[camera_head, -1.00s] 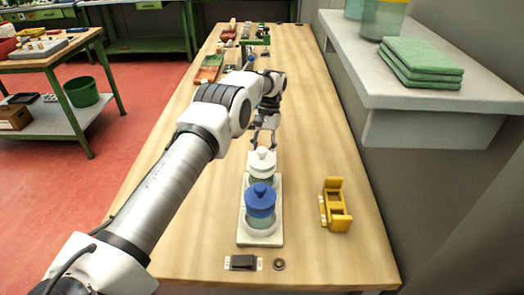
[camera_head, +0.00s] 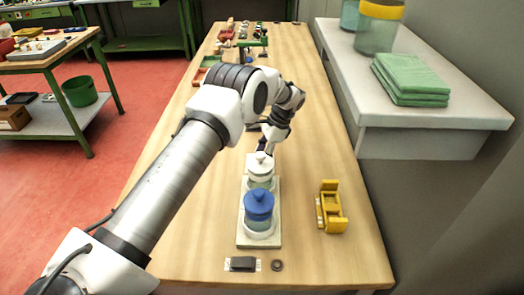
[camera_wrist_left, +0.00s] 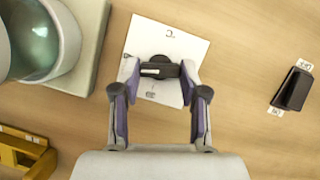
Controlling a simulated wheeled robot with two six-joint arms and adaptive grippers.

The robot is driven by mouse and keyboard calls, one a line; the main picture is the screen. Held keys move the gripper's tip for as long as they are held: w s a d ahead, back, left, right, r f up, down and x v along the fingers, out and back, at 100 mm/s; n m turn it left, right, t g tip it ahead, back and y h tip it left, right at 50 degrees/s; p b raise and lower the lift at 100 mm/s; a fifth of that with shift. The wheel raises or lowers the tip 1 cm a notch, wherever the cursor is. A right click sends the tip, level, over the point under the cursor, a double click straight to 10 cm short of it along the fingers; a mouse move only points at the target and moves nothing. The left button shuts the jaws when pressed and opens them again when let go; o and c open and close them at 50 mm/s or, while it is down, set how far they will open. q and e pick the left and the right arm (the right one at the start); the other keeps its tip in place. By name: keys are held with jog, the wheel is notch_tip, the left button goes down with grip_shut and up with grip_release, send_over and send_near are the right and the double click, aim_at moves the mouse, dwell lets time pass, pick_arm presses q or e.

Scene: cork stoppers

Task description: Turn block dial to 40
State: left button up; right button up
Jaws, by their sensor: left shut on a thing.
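The block dial (camera_wrist_left: 158,70) is a dark bar on a round dark base, set on a white plate (camera_wrist_left: 170,44) with small printed marks. The marks are too small and turned to read surely. My left gripper (camera_wrist_left: 160,71) has its fingertips closed on the two ends of the dark bar. In the head view my left gripper (camera_head: 263,146) is low over the table just behind the white-lidded jar (camera_head: 260,169). There the dial and plate are hidden by the jar and my arm. My right gripper does not show.
A blue-lidded jar (camera_head: 259,206) shares a pale base with the white-lidded one. A yellow stand (camera_head: 330,208) is to the right. A dark rocker switch (camera_wrist_left: 293,89) with labels lies beyond the dial. The wall shelf (camera_head: 440,119) is on the right. Table between is clear.

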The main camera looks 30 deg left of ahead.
pick_arm(q)
jog(key=shift+d+r+m+t+y+p, duration=0.1)
jog(key=shift+m+t+y+p, duration=0.35)
jog(key=shift+m, duration=1.15)
jog(key=o, duration=1.1)
jog(key=shift+o, duration=0.2)
jog(key=v, duration=1.2)
jog(key=shift+s, duration=0.2)
